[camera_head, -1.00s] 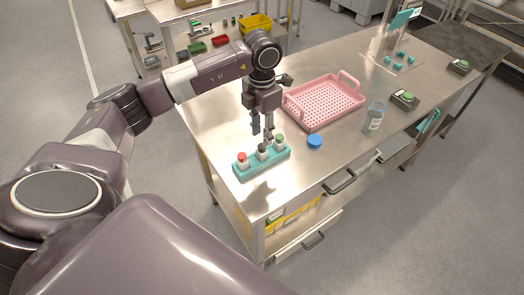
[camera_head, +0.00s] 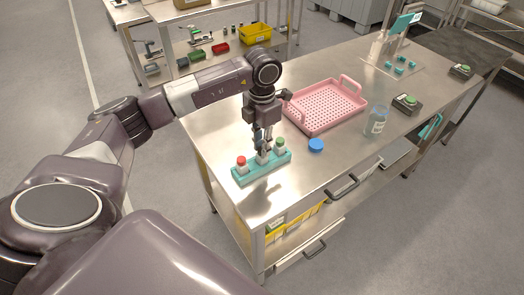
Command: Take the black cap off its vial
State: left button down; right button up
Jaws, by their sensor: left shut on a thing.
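A teal rack (camera_head: 263,169) near the left end of the steel table holds three vials in a row. The left vial has a red cap (camera_head: 241,160) and the right one a green cap (camera_head: 280,141). The middle vial (camera_head: 262,158) stands upright between them. My left gripper (camera_head: 263,147) points down over the middle vial, its fingers shut around the vial's top. The black cap is mostly hidden between the fingers; I cannot tell whether it is still seated. My right gripper is not in view.
A blue lid (camera_head: 316,145) lies right of the rack, with a pink perforated tray (camera_head: 326,107) behind it. A clear jar (camera_head: 376,122) stands farther right, near a green-buttoned box (camera_head: 406,104). The table's front edge is close to the rack.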

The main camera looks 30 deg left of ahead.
pick_arm(q)
jog(key=n, duration=0.5)
jog(key=shift+p, duration=0.35)
jog(key=n, duration=0.2)
jog(key=shift+r+n+p, duration=0.1)
jog(key=shift+n+p, duration=0.2)
jog(key=shift+p, duration=0.05)
jog(key=shift+n, duration=1.3)
jog(key=shift+n+p, duration=0.6)
jog(key=shift+n, duration=2)
